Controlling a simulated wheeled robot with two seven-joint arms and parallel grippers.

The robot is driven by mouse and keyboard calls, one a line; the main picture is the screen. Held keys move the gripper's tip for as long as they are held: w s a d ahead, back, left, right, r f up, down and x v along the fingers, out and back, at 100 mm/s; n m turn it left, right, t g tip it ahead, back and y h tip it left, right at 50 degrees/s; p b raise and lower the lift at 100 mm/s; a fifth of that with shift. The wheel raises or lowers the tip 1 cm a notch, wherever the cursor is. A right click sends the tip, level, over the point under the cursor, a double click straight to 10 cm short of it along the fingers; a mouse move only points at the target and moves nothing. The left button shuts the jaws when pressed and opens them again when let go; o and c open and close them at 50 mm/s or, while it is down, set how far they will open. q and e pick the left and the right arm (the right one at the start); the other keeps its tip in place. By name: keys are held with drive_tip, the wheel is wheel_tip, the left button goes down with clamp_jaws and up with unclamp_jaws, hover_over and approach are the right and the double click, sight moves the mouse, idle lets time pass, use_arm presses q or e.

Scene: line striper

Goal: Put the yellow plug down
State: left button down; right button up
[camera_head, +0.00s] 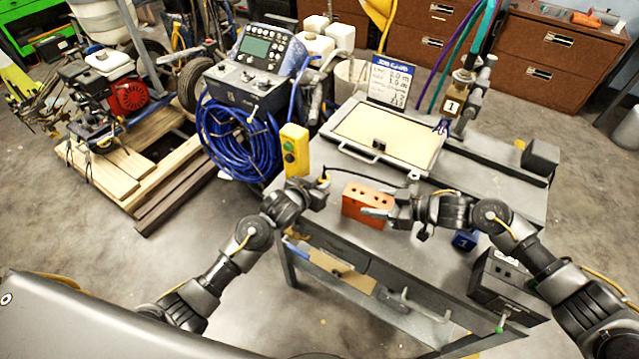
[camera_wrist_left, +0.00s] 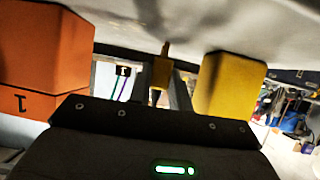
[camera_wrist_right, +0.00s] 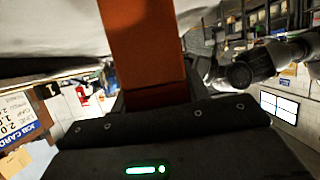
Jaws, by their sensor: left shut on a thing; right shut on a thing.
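The small yellow plug (camera_wrist_left: 161,72) shows between the fingers of my left gripper (camera_wrist_left: 165,92) in the left wrist view, and this gripper is shut on it. In the head view my left gripper (camera_head: 322,184) is at the left side of the grey table, left of the orange block (camera_head: 366,203) with holes in its top. My right gripper (camera_head: 382,212) is shut on the orange block from the right. The block also fills the middle of the right wrist view (camera_wrist_right: 142,50). I cannot tell whether the plug touches the table.
A yellow button box (camera_head: 294,150) stands close behind my left gripper. A tray (camera_head: 388,135) and a job card (camera_head: 388,80) are behind. A blue block (camera_head: 465,240) and a black box (camera_head: 502,283) are at the right front. The grey table (camera_head: 430,265) has bare room in front.

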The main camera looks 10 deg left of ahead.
use_arm(q)
drive_tip(key=c, duration=1.3)
unclamp_jaws()
drive_tip(key=shift+f, duration=0.1)
drive_tip(key=shift+r, duration=0.25)
drive_tip(key=v, duration=1.2)
drive_tip(key=shift+o, duration=0.5)
drive_tip(key=shift+w+d+f+t, duration=0.1)
drive_tip(key=shift+w+f+t, duration=0.2)
drive_tip(key=shift+f, duration=0.55)
drive_tip(key=shift+w+d+f+t, duration=0.1)
drive_tip(key=shift+w+f, duration=0.3)
drive_tip(key=shift+f, duration=0.45)
drive_tip(key=shift+x, duration=3.4)
